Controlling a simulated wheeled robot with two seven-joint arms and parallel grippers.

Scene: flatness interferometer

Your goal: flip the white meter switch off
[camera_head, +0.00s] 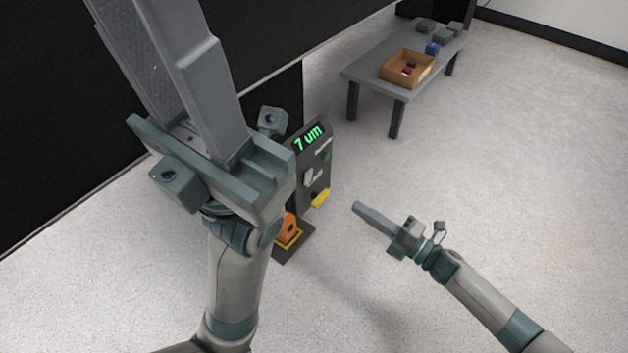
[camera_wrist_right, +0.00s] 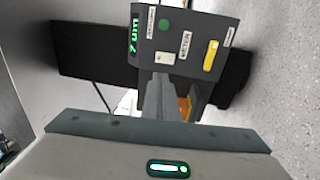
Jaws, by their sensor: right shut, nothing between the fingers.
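The dark meter panel (camera_head: 319,160) stands upright in the middle of the head view, with a lit green "7 um" display (camera_head: 309,137). The white switch (camera_head: 308,177) is on its face below the display. In the right wrist view the panel is turned sideways, and the white switch (camera_wrist_right: 165,58) lies just beyond my right fingertips (camera_wrist_right: 160,78). My right gripper (camera_head: 358,207) is shut and empty, pointing at the panel from the right; no contact is clear. My left gripper (camera_head: 165,50) is large in the foreground; its fingertips run out of the picture.
A yellow part (camera_head: 320,199) and a green button (camera_wrist_right: 165,27) share the panel. An orange part (camera_head: 289,228) stands at its foot. A grey table (camera_head: 362,72) with a wooden box (camera_head: 406,82) stands behind. A black structure fills the left; floor at right is clear.

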